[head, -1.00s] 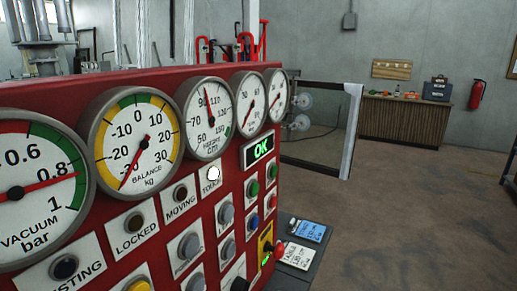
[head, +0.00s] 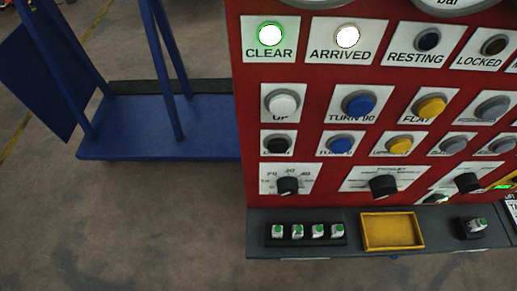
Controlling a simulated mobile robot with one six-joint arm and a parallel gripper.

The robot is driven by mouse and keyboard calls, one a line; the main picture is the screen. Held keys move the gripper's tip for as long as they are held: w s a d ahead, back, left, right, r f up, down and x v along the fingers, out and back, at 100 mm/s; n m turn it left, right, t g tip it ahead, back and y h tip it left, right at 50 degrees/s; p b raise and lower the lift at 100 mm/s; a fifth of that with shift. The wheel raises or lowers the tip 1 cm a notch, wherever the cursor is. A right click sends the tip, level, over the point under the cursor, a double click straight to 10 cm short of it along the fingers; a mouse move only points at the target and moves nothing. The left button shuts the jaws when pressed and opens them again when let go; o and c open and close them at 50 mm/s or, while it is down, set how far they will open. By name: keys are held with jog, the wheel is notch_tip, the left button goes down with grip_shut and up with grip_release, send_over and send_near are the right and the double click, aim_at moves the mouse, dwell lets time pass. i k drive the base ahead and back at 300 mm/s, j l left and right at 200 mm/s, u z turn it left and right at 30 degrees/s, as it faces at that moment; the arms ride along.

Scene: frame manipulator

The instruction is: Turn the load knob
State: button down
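The red control panel (head: 335,110) fills the right half of the head view. Three black rotary knobs sit in its lowest row: a left knob (head: 288,186) on a plate with small numbers, a middle knob (head: 384,186) on a wider plate with tiny print, and a right knob (head: 467,183). I cannot read which plate says load, and the exact pointer settings are too small to tell. My gripper is not in view, so nothing is seen touching the knobs.
Push buttons stand above the knobs, including a white one (head: 283,104) and a blue one (head: 359,103). CLEAR and ARRIVED lamps are lit. A grey shelf (head: 352,246) juts out below, with a yellow tray (head: 391,213). A blue frame (head: 165,130) stands left; floor in front is clear.

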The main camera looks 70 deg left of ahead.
aim_at(287, 186)
jog(key=j+u, duration=0.15)
jog(key=u, duration=2.1)
jog(key=k, duration=0.1)
